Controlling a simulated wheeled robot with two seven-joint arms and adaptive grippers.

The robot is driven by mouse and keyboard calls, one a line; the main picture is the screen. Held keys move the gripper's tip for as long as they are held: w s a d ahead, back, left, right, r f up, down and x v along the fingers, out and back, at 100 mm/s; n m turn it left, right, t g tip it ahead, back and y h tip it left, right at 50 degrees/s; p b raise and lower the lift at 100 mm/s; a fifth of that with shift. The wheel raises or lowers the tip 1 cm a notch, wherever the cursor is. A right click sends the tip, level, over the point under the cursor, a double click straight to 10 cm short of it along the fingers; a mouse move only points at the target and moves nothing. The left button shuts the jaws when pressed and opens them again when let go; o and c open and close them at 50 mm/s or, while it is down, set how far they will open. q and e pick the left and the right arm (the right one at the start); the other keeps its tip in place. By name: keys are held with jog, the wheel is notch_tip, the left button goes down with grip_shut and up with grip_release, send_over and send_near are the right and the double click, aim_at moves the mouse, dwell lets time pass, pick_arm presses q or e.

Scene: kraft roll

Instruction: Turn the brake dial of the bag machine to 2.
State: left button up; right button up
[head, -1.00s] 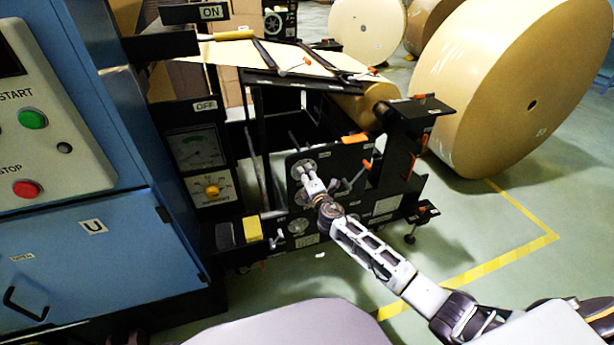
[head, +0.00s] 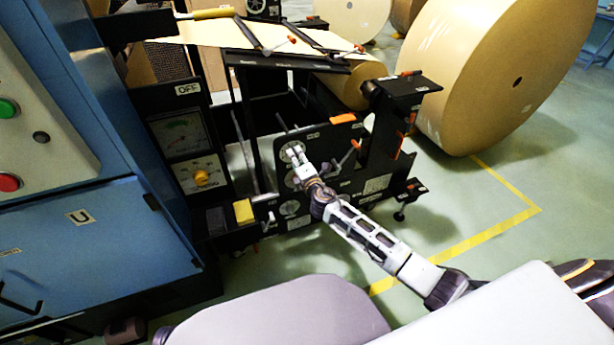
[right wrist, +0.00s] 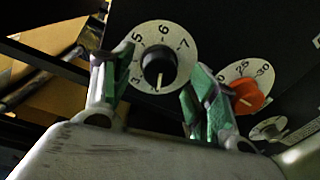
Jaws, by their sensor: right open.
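In the right wrist view a pale round dial with a black knob (right wrist: 159,68) shows the digits 3, 5, 6 and 7. A light mark on the knob points toward the picture's bottom; the digit there is not readable. My right gripper (right wrist: 152,78) is open, with one green-padded finger on each side of the dial's lower half. I cannot tell whether either finger touches the knob. In the head view my right gripper (head: 294,155) is at the upper dial (head: 291,151) on the machine's black side plate (head: 340,137), partly hiding it. My left gripper is not in view.
A second dial with an orange knob (right wrist: 246,95) sits close beside the right finger. An orange-tipped lever (head: 354,146) stands right of the gripper in the head view. A blue cabinet (head: 100,250) is at left, a large kraft roll (head: 490,80) at back right.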

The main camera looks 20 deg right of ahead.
jog(key=s, duration=1)
jog(key=shift+d+r, duration=0.15)
jog(key=shift+r, duration=0.25)
jog(key=shift+s, duration=0.1)
jog(key=shift+m, duration=0.3)
